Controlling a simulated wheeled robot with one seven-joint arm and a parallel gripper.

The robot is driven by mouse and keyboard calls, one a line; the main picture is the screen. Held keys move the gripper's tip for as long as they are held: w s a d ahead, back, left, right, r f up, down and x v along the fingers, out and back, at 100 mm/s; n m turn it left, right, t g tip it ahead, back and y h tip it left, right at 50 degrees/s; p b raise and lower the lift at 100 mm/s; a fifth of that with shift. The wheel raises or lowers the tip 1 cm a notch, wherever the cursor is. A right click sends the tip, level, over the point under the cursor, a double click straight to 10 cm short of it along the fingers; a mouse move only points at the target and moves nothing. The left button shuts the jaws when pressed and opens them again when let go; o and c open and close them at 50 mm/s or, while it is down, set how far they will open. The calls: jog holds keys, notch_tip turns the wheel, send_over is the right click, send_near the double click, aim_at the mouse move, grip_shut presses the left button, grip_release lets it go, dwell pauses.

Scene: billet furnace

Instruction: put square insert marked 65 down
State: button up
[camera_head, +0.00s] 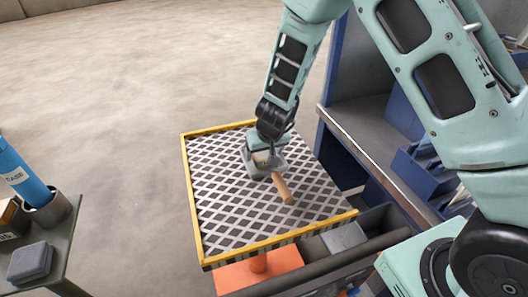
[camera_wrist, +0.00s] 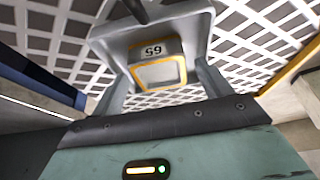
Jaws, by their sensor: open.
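The square insert marked 65 (camera_wrist: 156,48) shows upside down in the wrist view, with a yellow edge around a pale face. In the head view a small pale, yellow-edged patch of it (camera_head: 262,157) shows just under my gripper. A grey shallow piece (camera_head: 253,169) lies around or beneath it on the grated table (camera_head: 215,220); it also shows behind the insert in the wrist view (camera_wrist: 110,38). My gripper (camera_head: 266,152) is open, low over the grate, with its fingers on either side of the insert. I cannot tell whether the fingers touch it.
A wooden handle (camera_head: 282,188) extends from beside the grey piece. The grate has a raised yellow rim (camera_head: 192,215). A blue workbench (camera_head: 365,130) stands close on the right. A side stand (camera_head: 55,240) with a blue bottle (camera_head: 20,172) is at left. Much of the grate is bare.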

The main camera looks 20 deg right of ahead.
jog(key=p+v, duration=0.4)
jog(key=v, duration=0.8)
jog(key=s+a+r+n+g+y, duration=0.3)
jog(key=s+a+r, duration=0.4)
jog(key=s+a, duration=0.45)
jog(key=s+d+r+n+h, duration=0.1)
jog(key=s+d+r+n, duration=0.1)
jog(key=s, duration=0.6)
jog(key=s+d+r+n+g+h, duration=0.1)
jog(key=s+d+r+n, duration=0.1)
jog(key=s, duration=0.7)
jog(key=shift+s+d+r+n, duration=0.2)
jog(key=shift+d+r+n, duration=0.2)
jog(key=shift+d, duration=0.15)
